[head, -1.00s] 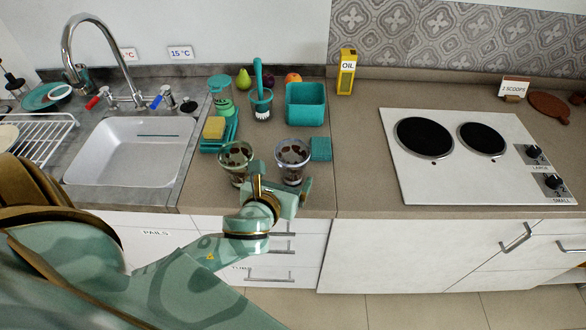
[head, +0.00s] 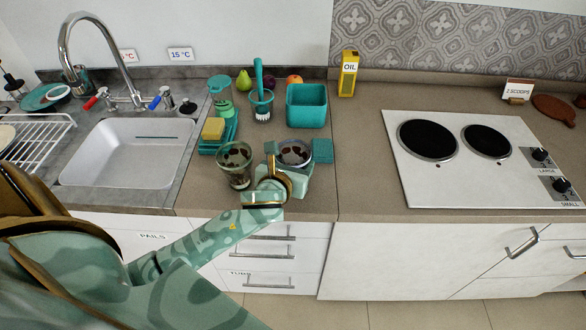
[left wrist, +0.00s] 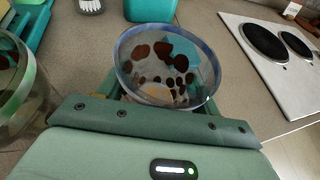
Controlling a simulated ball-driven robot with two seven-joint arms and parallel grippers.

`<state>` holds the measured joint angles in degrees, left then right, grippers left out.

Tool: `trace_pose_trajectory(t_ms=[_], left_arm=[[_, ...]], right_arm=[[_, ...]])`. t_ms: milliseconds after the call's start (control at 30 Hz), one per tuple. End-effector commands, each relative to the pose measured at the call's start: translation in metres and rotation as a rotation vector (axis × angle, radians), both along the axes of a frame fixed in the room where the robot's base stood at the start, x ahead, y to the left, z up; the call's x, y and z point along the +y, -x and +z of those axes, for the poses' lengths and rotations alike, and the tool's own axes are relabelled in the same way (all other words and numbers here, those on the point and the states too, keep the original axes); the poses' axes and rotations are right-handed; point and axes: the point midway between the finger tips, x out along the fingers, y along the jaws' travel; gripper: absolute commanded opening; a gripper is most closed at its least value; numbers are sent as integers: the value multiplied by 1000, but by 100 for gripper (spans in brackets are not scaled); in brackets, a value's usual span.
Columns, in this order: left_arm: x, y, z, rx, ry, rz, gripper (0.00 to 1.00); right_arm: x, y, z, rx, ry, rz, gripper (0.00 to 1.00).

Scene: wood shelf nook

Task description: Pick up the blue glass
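The blue glass (head: 293,150) stands on the counter near its front edge, clear with a bluish rim and dark brown spots. It fills the middle of the left wrist view (left wrist: 168,65). My left gripper (head: 288,165) is at the glass, with one finger on its left side and the other on its right. The fingers are spread around it and look open; its lower part is hidden by the gripper. A similar glass with a greenish rim (head: 235,165) stands just left of the gripper. My right gripper is in no view.
A teal sponge (head: 322,151) lies close right of the blue glass. A teal tub (head: 306,106) stands behind. A yellow sponge (head: 213,128), brush (head: 261,100) and sink (head: 130,153) are left; the hob (head: 470,160) is right.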

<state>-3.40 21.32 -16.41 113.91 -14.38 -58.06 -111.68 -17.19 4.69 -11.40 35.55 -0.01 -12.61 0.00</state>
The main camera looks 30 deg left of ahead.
Motion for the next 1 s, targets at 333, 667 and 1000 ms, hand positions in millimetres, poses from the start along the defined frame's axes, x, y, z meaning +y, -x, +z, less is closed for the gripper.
trace_pose_trajectory(t_ms=[333, 667, 1000], left_arm=[[0, 0, 0, -1, 0, 0, 33], [0, 0, 14, -3, 0, -1, 33], [2, 14, 50, -3, -1, 0, 33]], right_arm=[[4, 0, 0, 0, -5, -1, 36], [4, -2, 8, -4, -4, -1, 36], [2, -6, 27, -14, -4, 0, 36]])
